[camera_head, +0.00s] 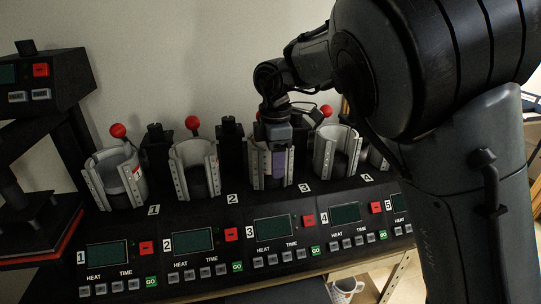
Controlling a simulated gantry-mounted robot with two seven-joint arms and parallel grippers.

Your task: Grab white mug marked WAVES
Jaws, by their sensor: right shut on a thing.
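A whitish mug (345,290) with a dark pattern shows low in the head view, below the front of the bench. It is partly cut off and I cannot read any WAVES marking on it. My right gripper (277,142) reaches down into the third mug press (257,168). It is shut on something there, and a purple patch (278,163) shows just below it. The press walls and the gripper hide most of that thing, so I cannot tell what it is. My left gripper is not in view.
Grey presses with red-knobbed levers stand in a row, including press one (100,180), press two (187,165) and press four (335,150). A control panel (200,262) runs in front. A black heat press (45,75) stands left. My right arm covers the right side.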

